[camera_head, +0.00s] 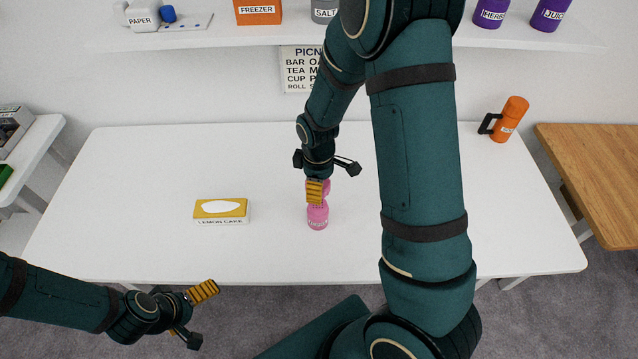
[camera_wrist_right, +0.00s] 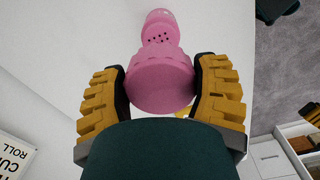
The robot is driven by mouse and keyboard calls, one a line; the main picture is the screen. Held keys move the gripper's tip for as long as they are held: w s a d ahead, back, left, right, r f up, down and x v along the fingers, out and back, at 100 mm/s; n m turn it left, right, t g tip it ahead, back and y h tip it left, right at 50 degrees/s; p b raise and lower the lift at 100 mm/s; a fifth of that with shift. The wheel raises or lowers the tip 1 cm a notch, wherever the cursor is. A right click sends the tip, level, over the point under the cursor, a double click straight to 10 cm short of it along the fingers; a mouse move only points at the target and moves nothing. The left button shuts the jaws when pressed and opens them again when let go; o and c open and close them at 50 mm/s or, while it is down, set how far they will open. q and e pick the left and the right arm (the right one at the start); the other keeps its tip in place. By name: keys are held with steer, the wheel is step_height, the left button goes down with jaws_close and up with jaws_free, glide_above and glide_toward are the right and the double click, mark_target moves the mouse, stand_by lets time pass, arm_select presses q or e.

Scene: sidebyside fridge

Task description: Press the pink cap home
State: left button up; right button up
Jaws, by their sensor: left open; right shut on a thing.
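My right gripper (camera_head: 316,190) is shut on the pink cap (camera_wrist_right: 158,92), with a yellow ribbed finger on either side of it in the right wrist view. In the head view the gripper is directly over a pink shaker (camera_head: 318,217) standing upright on the white table. In the wrist view, a pink surface with several dark holes (camera_wrist_right: 158,39) shows uncovered beyond the cap. I cannot tell whether cap and shaker touch. My left gripper (camera_head: 196,313) is open and empty, low in front of the table's near edge.
A yellow lemon cake box (camera_head: 220,210) lies left of the shaker. An orange mug (camera_head: 511,118) with a black handle stands at the back right of the white table (camera_head: 130,180). A shelf (camera_head: 400,38) with labelled containers runs above. The table's left side is clear.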

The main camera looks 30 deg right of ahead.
steer(key=shift+f+b, duration=2.3)
steer(key=shift+f, duration=0.6)
steer(key=shift+f, duration=1.75)
steer(key=o, duration=1)
steer(key=shift+o, duration=0.2)
steer(key=shift+r, duration=0.1)
step_height(320, 180, up, 12)
steer(key=shift+w+a+f, duration=0.1)
